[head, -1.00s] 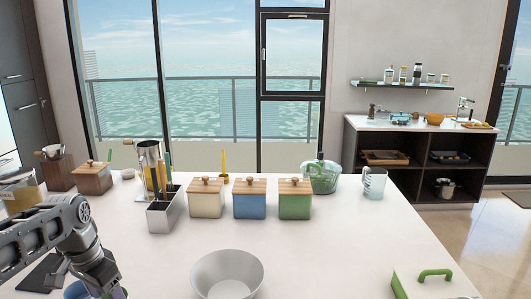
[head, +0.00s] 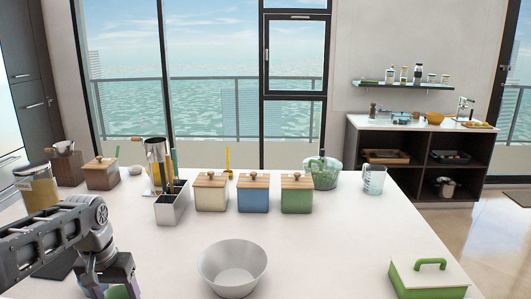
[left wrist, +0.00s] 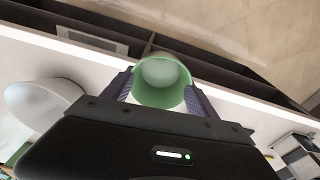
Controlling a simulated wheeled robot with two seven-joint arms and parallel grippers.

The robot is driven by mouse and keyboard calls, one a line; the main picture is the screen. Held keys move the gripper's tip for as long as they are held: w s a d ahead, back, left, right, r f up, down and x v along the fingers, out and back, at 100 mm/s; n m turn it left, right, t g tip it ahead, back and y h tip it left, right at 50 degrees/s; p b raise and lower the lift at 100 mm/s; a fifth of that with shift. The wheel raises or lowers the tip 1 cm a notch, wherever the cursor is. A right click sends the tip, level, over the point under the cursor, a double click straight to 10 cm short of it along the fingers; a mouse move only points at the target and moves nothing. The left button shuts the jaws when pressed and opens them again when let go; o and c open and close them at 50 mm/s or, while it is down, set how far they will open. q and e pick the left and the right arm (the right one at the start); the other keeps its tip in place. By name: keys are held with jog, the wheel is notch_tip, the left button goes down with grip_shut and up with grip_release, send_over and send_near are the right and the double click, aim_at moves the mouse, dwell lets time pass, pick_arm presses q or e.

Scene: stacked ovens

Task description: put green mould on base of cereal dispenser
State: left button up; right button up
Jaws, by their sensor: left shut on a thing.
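The green mould (left wrist: 163,94) is a small round cup, held between the two fingers of my left gripper (left wrist: 160,90) in the left wrist view. In the head view my left gripper (head: 112,288) is at the bottom left, shut on the mould (head: 117,293), which is mostly cut off by the frame's lower edge. The cereal dispenser (head: 38,190), a clear container with yellow contents, stands at the far left of the counter. A dark flat piece (head: 58,264) below it, partly hidden by my left arm, may be its base. My right gripper is not in view.
A white bowl (head: 232,270) sits right of my left gripper. Cream (head: 211,195), blue (head: 252,197) and green (head: 297,197) lidded boxes and a steel utensil holder (head: 171,206) stand behind. A green-handled box (head: 428,279) is at the right. The counter between is clear.

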pick_arm(q)
jog(key=w+d, duration=0.2)
jog(key=d, duration=0.6)
jog(key=w+d+f+m, duration=0.1)
jog(key=w+d, duration=0.1)
jog(key=d, duration=0.6)
jog(key=shift+w+d, duration=0.3)
jog(key=shift+d, duration=0.1)
jog(key=shift+f, duration=0.1)
jog(key=f, duration=0.1)
jog(key=w+f, duration=0.2)
jog(key=f, duration=0.1)
